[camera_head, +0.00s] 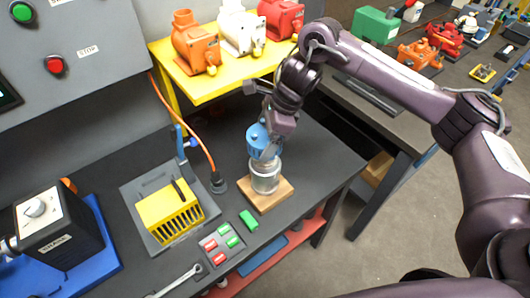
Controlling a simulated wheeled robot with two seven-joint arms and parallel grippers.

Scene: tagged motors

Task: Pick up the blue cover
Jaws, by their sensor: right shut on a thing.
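The blue cover (258,139) is round and ribbed. The cylinder stands upright on a wooden block (283,193) near the bench edge. My right gripper (271,146) comes down from above and is shut on the blue cover. The fingers hide part of the cover's right side. I cannot tell whether the cover touches the cylinder. My left gripper is not in view.
A yellow slotted box (170,212) sits left of the block on the dark bench (122,166). A green block (249,221), a button panel (222,243) and a wrench (178,281) lie in front. A yellow shelf (236,68) with motors stands behind. An orange cable (190,122) runs nearby.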

